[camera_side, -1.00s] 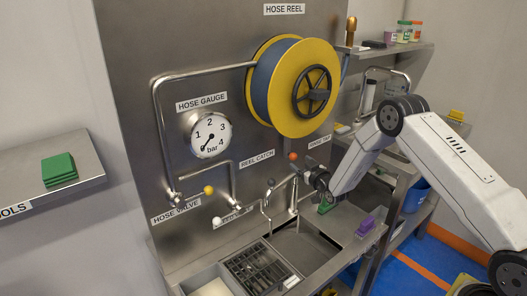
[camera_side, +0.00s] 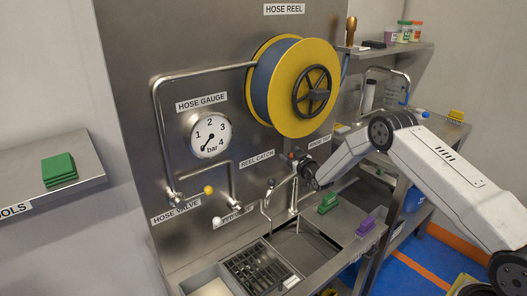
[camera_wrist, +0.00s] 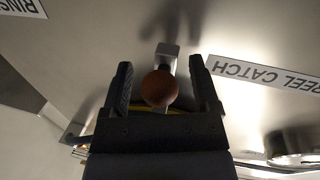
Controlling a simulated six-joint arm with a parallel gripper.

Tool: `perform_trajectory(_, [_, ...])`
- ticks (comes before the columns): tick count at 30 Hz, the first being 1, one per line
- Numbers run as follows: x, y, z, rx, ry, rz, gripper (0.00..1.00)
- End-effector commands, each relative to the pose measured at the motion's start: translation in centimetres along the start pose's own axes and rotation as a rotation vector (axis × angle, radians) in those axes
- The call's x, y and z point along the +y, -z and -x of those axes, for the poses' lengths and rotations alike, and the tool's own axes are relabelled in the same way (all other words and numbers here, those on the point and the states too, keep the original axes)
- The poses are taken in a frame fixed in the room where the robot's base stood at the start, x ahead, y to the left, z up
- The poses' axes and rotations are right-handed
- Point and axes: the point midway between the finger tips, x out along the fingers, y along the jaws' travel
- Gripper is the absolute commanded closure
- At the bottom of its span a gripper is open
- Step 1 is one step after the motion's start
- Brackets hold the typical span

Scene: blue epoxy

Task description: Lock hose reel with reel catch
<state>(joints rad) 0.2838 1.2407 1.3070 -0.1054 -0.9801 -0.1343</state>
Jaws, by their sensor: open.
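My gripper (camera_wrist: 160,82) is open, with one finger on each side of the knob. I cannot tell whether either finger touches it. In the side view my gripper (camera_side: 298,166) is up against the panel and hides most of the catch. The yellow hose reel (camera_side: 318,75) with its blue hose drum and black handwheel is on the panel above.
The hose gauge (camera_side: 210,135) and yellow-knobbed hose valve (camera_side: 208,190) are left on the panel. Below are a metal sink (camera_side: 300,250), a green block (camera_side: 327,203) and a purple block (camera_side: 365,226). A shelf with jars (camera_side: 404,32) is at upper right.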

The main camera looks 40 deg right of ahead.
Motion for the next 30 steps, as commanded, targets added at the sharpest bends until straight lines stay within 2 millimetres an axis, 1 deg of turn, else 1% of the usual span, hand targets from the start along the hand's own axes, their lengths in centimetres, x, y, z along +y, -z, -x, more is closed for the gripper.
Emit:
perform_trajectory(6, [-0.04,-0.06,-0.70,-0.001,0.001,0.000,0.22])
perform_trajectory(16, [-0.02,-0.02,-0.80,-0.001,0.000,0.000,0.22])
perform_trajectory(17, [-0.02,-0.02,-0.80,-0.001,0.000,0.000,0.32])
perform_trajectory(18, [-0.02,-0.02,-0.80,-0.001,0.000,0.000,0.44])
perform_trajectory(20, [-0.02,-0.02,-0.80,-0.001,0.000,0.000,0.64])
perform_trajectory(21, [-0.01,-0.02,-0.79,-0.001,0.000,0.000,0.76])
perform_trajectory(23, [0.03,-0.02,-0.79,-0.001,-0.001,-0.001,0.95])
perform_trajectory(24, [0.05,-0.02,-0.79,-0.001,-0.001,-0.001,1.00])
perform_trajectory(30, [0.15,-0.01,-0.79,-0.001,-0.003,-0.001,1.00])
